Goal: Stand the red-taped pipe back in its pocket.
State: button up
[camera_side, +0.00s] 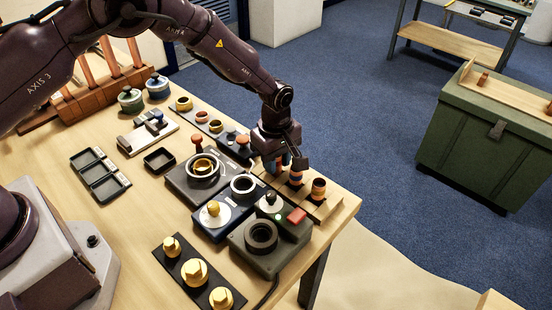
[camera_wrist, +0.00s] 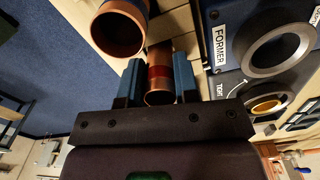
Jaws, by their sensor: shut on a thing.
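My gripper (camera_wrist: 158,72) is shut on the red-taped pipe (camera_wrist: 159,84), a short copper tube with a red band, between its two blue fingers in the wrist view. The pipe's open end faces the camera. In the side view my gripper (camera_side: 278,163) is low over the far-right table edge, at the wooden rack (camera_side: 328,208).
Two banded pipes stand in the rack, one (camera_side: 296,178) close to my gripper and one (camera_side: 318,189) nearer the rack's end. The former block (camera_wrist: 245,40) lies right of my gripper in the wrist view. A grey ring fixture (camera_side: 262,238) and other fixtures crowd the near side.

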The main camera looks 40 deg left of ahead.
jog(key=shift+f, duration=0.2)
jog(key=o, duration=0.9)
jog(key=shift+r, duration=0.15)
notch_tip(320, 180, up, 12)
jog(key=shift+r, duration=0.15)
